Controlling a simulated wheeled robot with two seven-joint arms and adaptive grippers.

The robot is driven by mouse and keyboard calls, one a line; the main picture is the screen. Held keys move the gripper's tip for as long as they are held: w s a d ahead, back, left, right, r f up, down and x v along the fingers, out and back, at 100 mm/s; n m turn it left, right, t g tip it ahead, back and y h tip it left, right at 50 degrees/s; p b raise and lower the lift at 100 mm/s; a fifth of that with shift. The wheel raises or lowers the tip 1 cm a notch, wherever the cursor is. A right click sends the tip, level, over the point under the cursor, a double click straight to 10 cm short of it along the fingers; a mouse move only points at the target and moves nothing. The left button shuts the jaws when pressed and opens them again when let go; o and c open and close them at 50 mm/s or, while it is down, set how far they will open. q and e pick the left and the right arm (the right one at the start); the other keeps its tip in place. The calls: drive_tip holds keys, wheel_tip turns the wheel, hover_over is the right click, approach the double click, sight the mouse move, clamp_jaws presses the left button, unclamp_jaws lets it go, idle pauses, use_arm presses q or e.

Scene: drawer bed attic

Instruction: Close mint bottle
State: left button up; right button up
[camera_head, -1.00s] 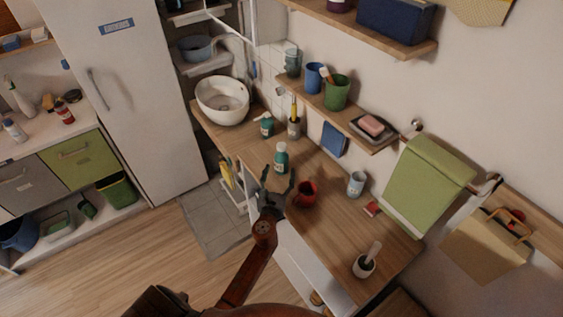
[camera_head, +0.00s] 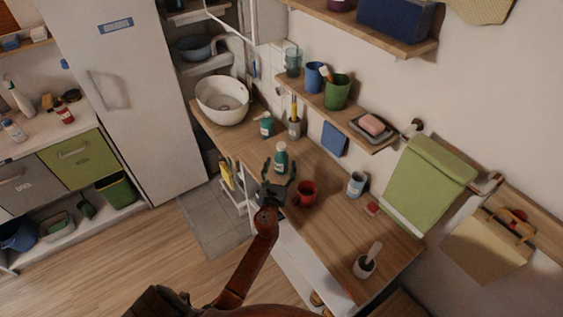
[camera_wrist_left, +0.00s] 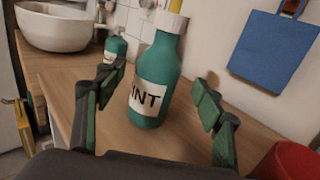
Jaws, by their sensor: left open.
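The mint bottle (camera_head: 281,160) is teal with a white label and stands upright on the wooden counter. In the left wrist view the bottle (camera_wrist_left: 159,80) shows part of the word on its label, and a white cap or top sits at its neck at the picture's upper edge. I cannot tell how the cap is seated. My left gripper (camera_head: 279,172) is open, with the bottle just ahead and between its fingers. In the wrist view the fingers (camera_wrist_left: 157,98) stand apart on either side of the bottle, without clear contact. My right gripper is not in view.
A red cup (camera_head: 306,193) stands close to the right of the gripper. A teal pump bottle (camera_head: 266,125) and a brush holder (camera_head: 294,128) stand behind. A white basin (camera_head: 222,100) is at the counter's far left. A wall shelf (camera_head: 350,122) overhangs the back.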

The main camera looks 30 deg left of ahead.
sight(280, 163)
use_arm(q)
drive_tip(key=x, duration=0.4)
drive_tip(key=shift+a+f+b, duration=0.15)
drive_tip(key=shift+f+b, duration=0.05)
drive_tip(key=shift+b, duration=0.15)
drive_tip(key=c, duration=1.3)
